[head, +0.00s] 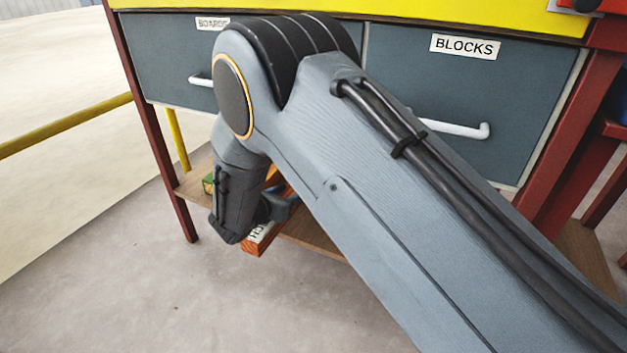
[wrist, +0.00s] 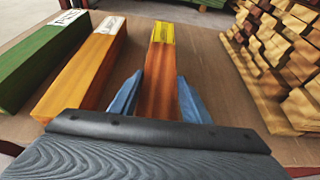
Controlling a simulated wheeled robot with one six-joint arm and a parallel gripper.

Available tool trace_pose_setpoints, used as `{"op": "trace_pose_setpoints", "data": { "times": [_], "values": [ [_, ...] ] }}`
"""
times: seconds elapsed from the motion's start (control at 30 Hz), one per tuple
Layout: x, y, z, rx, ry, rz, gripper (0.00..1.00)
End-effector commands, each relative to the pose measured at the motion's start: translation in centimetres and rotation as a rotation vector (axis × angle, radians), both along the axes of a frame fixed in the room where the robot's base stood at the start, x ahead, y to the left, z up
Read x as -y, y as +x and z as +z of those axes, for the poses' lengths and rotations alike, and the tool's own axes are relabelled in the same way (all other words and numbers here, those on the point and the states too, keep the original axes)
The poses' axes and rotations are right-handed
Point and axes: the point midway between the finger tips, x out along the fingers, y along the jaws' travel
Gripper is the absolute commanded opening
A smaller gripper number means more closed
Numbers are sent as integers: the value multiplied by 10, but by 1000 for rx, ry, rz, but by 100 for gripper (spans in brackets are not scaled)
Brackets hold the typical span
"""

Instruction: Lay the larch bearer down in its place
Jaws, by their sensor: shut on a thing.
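My gripper (wrist: 159,97) is shut on a reddish-brown bar with a yellow far end, the larch bearer (wrist: 161,68). One blue finger lies on each side of it. In the head view an orange-brown bar end (head: 257,247) with a white label ending in "CH" shows beside my wrist, which hides much of it. The held bearer lies over the wooden lower shelf (wrist: 205,60), roughly parallel to the bars on its left. I cannot tell whether it touches the shelf.
An orange bar (wrist: 88,68) with a pale far end lies just left of the held bearer. A green bar (wrist: 40,60) with a white label lies farther left. Stacked wood pieces (wrist: 280,55) stand at the right. Drawers (head: 465,90) hang above the shelf.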

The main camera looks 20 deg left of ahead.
Motion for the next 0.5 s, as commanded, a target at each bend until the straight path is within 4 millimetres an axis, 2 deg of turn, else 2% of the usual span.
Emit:
{"op": "trace_pose_setpoints", "data": {
  "times": [0.03, 0.3, 0.5],
  "values": [
    [0, 14, 0, 5, 4, -2, 0],
    [5, 74, -1, 4, 3, -2, 0],
    [9, 111, 0, 5, 3, -2, 0]
  ]
}}
